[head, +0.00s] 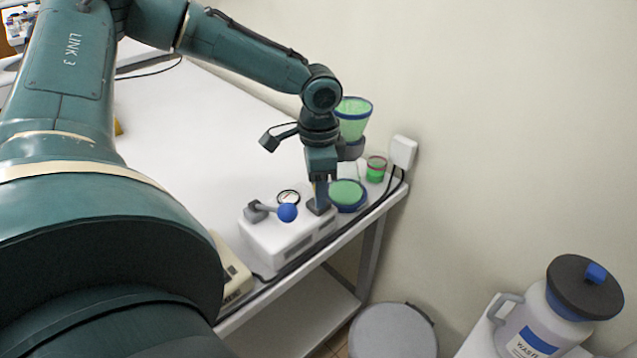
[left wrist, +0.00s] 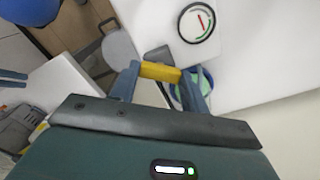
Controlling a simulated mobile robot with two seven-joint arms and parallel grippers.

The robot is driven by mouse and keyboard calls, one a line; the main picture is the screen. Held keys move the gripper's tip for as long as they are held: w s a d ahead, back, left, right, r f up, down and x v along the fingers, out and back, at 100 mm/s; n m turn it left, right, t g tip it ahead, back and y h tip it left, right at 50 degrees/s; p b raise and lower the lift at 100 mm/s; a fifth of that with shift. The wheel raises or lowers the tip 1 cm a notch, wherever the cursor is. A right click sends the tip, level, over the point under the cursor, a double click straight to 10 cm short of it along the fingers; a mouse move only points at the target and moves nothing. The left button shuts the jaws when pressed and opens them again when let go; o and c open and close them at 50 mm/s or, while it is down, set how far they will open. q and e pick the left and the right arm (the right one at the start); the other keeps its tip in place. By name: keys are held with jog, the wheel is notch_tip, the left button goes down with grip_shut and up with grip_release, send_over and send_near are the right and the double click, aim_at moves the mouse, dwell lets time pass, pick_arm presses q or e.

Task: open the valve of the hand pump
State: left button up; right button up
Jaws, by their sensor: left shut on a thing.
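The hand pump (head: 272,243) is a white box on the table, with a round gauge (head: 288,197) and a lever ending in a blue ball knob (head: 287,212). My left gripper (head: 319,191) points down at the pump's far right end, over a dark grey valve base (head: 318,208). In the left wrist view, its fingers are shut on the yellow valve handle (left wrist: 160,72), which lies across between them. The gauge (left wrist: 198,22) shows beside it there. The gripper mostly hides the valve in the head view. My right gripper is not in view.
Beyond the pump stand a green-filled bowl (head: 346,194), a green funnel-shaped cup (head: 353,120) and a small green jar (head: 376,172). A white box (head: 403,152) with cables is on the wall. A waste jug (head: 540,325) is at lower right. The table (head: 175,120) is largely clear behind.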

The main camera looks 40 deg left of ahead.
pick_arm(q)
jog(key=n, duration=0.7)
dwell(0.7)
jog(key=o, duration=1)
jog(key=shift+r, duration=0.1)
notch_tip(320, 180, up, 13)
dwell(0.4)
